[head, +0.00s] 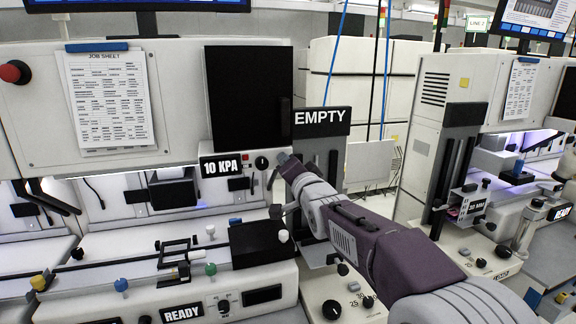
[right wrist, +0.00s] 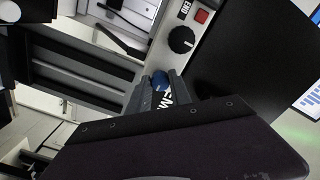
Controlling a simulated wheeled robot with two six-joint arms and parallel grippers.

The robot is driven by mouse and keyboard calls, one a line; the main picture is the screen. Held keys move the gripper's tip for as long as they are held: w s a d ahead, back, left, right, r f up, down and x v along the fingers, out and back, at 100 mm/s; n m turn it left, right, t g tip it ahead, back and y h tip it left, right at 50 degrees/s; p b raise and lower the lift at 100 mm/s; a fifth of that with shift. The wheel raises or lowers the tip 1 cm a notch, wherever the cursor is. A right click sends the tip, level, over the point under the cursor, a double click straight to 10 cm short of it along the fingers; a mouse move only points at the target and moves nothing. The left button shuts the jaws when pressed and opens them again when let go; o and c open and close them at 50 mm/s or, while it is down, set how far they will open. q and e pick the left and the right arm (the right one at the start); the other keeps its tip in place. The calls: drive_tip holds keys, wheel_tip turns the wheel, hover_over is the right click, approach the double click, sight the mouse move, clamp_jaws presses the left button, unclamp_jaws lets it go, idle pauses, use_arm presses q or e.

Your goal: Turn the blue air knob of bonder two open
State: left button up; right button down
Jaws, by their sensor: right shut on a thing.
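The blue air knob (right wrist: 159,79) shows in the right wrist view between the two fingers of my right gripper (right wrist: 157,92), which are shut on it. In the head view my right gripper (head: 283,158) reaches the control panel just right of a black dial (head: 261,162), and it hides the blue knob there. The knob's exact turn angle cannot be told. The panel's display (head: 221,167) reads 10 KPA. My left gripper is not in view.
An EMPTY sign (head: 322,118) stands just right of the gripper. A red button (right wrist: 201,16) sits near the dial. A black screen (head: 247,98) is above. Several coloured knobs, one green (head: 211,269), line the lower bench. Another bonder (head: 483,210) stands at right.

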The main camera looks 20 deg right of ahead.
drive_tip(key=c, duration=1.2)
unclamp_jaws()
drive_tip(key=shift+o, duration=0.2)
drive_tip(key=shift+s, duration=0.1)
drive_tip(key=s+b, duration=0.2)
drive_tip(key=s, duration=0.7)
drive_tip(key=shift+d, duration=0.2)
